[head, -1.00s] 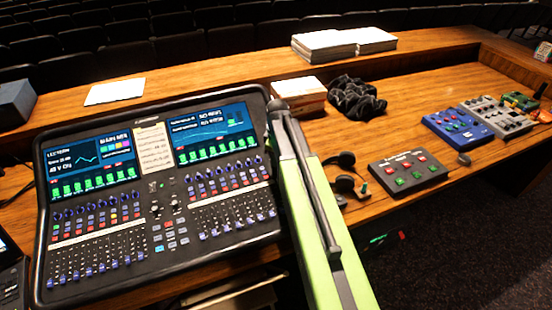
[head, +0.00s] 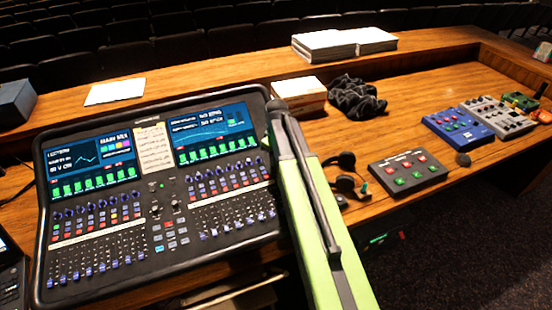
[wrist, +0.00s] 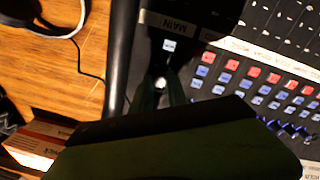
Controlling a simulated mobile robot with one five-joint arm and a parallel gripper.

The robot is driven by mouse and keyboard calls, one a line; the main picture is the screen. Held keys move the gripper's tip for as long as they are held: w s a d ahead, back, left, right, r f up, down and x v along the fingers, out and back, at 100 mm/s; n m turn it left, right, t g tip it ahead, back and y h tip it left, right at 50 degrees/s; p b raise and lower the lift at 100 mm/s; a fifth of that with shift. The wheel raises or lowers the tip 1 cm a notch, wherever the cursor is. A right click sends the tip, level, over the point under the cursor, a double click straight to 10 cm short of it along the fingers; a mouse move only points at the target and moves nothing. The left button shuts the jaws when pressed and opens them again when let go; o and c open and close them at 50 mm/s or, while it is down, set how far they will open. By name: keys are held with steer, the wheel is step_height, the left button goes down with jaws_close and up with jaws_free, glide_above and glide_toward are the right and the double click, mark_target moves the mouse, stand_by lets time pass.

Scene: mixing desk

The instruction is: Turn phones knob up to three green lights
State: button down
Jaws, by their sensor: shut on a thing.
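In the wrist view my gripper (wrist: 162,97) points down at the right-hand strip of the mixing desk, its two dark fingers closed around a small knob (wrist: 160,83) with a pale top. The knob's own label is not readable, so I cannot confirm it says phones. A lit pale button (wrist: 169,45) and a strip marked MAIN (wrist: 176,24) lie beyond it. No row of green lights beside the knob can be made out. In the head view the mixing desk (head: 160,290) shows with two screens, and my green arm hides the knob and fingers.
Headphones (head: 347,184) and a grey button box (head: 407,175) lie right of my arm. A small book stack (head: 300,97) and black cloth (head: 355,99) sit behind. Blue and grey boxes (head: 458,128) stand far right.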

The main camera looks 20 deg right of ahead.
steer(key=c, duration=1.3)
jaws_free()
step_height(320, 180, up, 17)
steer(key=s+p, duration=0.2)
steer(key=p, duration=1.5)
steer(key=shift+a+r, duration=0.15)
steer(key=shift+a, duration=0.2)
